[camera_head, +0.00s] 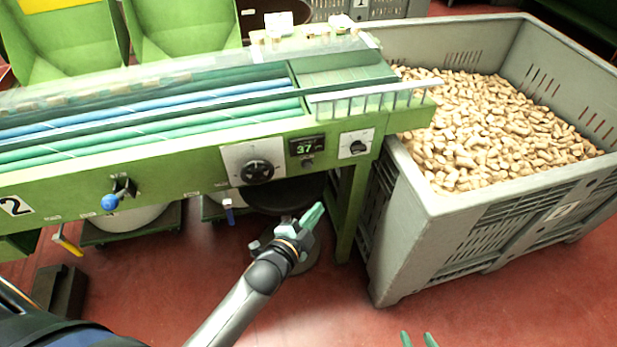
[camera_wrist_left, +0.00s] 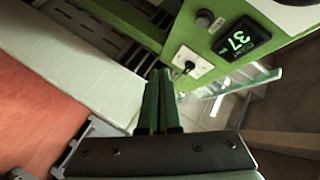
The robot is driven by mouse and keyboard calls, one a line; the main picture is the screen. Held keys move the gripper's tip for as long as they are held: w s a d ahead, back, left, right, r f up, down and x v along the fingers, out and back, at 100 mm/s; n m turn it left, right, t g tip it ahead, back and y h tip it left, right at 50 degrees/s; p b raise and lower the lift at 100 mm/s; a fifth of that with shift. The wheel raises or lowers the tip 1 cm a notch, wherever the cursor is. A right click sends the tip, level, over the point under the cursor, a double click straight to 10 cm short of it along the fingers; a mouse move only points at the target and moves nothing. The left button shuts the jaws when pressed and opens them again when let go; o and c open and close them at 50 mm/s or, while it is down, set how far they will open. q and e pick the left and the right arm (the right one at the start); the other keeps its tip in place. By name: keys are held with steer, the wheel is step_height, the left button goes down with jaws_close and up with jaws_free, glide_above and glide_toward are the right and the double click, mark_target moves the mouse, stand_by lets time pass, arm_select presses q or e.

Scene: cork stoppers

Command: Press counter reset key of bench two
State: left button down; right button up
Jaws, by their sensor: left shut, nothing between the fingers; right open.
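The green bench two (camera_head: 90,182) carries a number 2 plate at its left end. Its counter display (camera_head: 306,147) reads 37, with a small dark key (camera_head: 307,162) just below. In the left wrist view the display (camera_wrist_left: 241,39) is at upper right and a round grey key (camera_wrist_left: 204,19) sits beside it. My left gripper (camera_head: 314,214) is shut and empty, below and in front of the panel, apart from the key. Its green fingers (camera_wrist_left: 158,100) show in the wrist view. My right gripper (camera_head: 418,341) is open at the bottom edge, mostly out of frame.
A grey crate (camera_head: 410,215) full of corks stands at right. Red floor in front is clear.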

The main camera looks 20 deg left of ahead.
mark_target(308, 166)
arm_select(q)
steer(key=shift+w+d+r+m, duration=0.2)
steer(key=shift+w+r+m, duration=0.05)
steer(key=shift+w+m, duration=0.2)
arm_select(e)
steer(key=shift+w+r, duration=0.1)
steer(key=shift+w, duration=0.05)
arm_select(q)
steer(key=w+a+b, duration=0.1)
steer(key=w+a, duration=0.4)
steer(key=w, duration=0.2)
steer(key=shift+w+b, duration=0.15)
steer(key=shift+b, duration=0.25)
arm_select(e)
steer(key=shift+a+f, duration=0.5)
steer(key=shift+f, duration=0.2)
steer(key=shift+d, duration=0.1)
stand_by(0.7)
arm_select(q)
steer(key=shift+w, duration=0.1)
